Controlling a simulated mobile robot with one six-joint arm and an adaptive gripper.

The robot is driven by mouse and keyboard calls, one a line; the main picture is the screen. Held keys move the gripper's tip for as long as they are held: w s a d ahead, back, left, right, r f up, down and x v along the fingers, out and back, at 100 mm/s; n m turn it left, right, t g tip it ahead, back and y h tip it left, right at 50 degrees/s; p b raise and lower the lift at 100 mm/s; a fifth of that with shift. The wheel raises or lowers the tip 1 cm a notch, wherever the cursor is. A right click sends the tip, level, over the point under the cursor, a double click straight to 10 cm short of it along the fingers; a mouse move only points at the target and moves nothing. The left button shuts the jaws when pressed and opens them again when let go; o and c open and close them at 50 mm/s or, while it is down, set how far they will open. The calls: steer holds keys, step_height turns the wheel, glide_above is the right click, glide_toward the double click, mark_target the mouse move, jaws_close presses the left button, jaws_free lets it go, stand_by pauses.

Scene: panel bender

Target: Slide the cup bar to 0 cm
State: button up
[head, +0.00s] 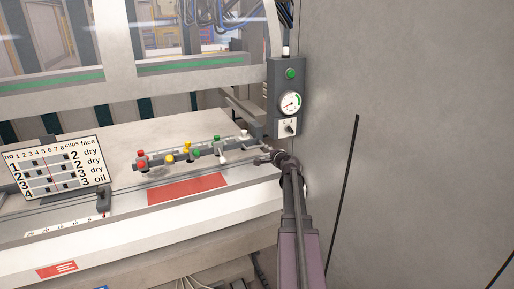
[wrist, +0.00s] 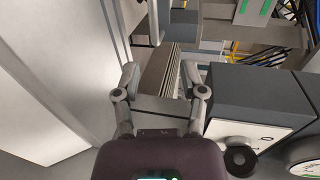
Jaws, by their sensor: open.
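The cup bar (head: 207,151) is a grey rail with red, yellow, green and white cups, lying across the white table. A dark slider block (head: 104,200) stands on the table's front rail, beside a numbered scale (head: 60,226) whose figures are too small to read surely. My gripper (head: 265,158) is at the right end of the table, near the bar's right end and below the control box. In the wrist view my gripper (wrist: 159,78) has its two fingers spread apart. A grey ribbed part shows between and beyond them; I cannot tell whether they touch it.
A control box (head: 286,97) with a green button, gauge and switch hangs just above my gripper. A grey wall (head: 410,120) closes the right side. A sign (head: 57,170) stands at the left. A red plate (head: 187,188) lies before the bar.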

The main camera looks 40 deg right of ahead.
steer(key=b, duration=0.3)
glide_toward(252, 143)
steer(key=x, duration=0.5)
steer(key=shift+a+r, duration=0.1)
steer(key=c, duration=0.7)
steer(key=shift+w+f, duration=0.3)
jaws_close()
steer(key=shift+p, duration=0.3)
